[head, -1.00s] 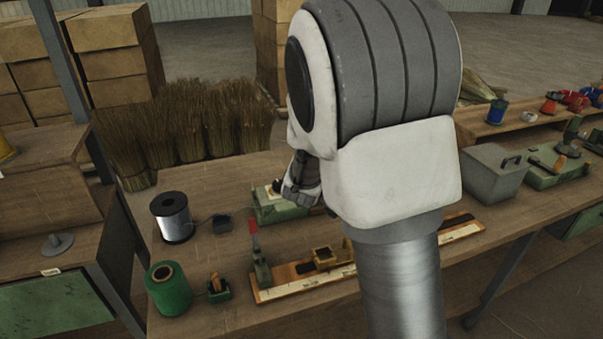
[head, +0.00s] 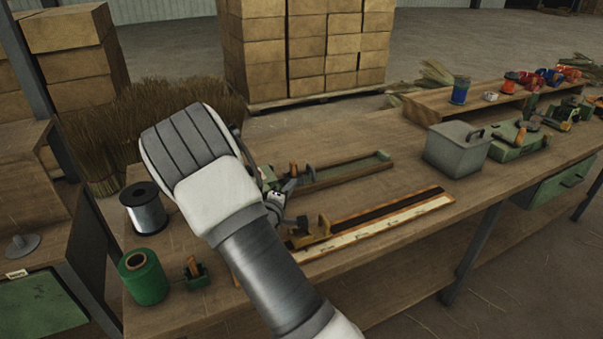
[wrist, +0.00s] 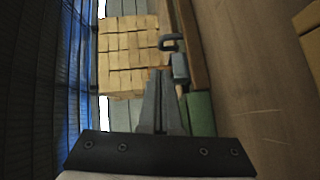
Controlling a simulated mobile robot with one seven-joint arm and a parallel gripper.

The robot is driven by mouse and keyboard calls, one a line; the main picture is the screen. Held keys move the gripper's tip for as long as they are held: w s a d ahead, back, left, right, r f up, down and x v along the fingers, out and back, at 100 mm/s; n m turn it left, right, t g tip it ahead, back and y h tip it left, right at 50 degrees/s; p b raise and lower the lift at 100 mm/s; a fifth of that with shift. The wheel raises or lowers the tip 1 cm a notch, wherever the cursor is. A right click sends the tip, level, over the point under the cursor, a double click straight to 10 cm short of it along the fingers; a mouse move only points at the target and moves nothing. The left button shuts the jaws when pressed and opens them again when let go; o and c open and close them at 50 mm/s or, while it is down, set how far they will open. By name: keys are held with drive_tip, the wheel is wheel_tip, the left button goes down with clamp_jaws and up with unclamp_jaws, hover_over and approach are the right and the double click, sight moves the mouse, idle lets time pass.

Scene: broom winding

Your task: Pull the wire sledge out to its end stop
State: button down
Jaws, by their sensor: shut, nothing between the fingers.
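A long, low green-edged rail (head: 350,173) lies along the back of the bench in the head view. A small part with an upright orange-brown grip (head: 293,170) stands at its left end; it looks like the wire sledge, but my gripper partly hides it. My gripper (head: 290,187) is close beside this end in the head view; I cannot tell whether it touches. In the wrist view its fingers (wrist: 158,100) are together and empty.
A wire spool (head: 146,208) and a green spool (head: 143,278) stand at the left. A scale board with a brass-brown block (head: 312,236) lies in front. A grey lidded box (head: 458,148) stands beyond the rail's right end. Bare bench lies between rail and scale board.

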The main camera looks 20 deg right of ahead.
sight(308, 165)
drive_tip(key=b+x, duration=0.1)
drive_tip(key=x, duration=0.9)
drive_tip(key=shift+b, duration=0.35)
drive_tip(key=shift+d, duration=0.2)
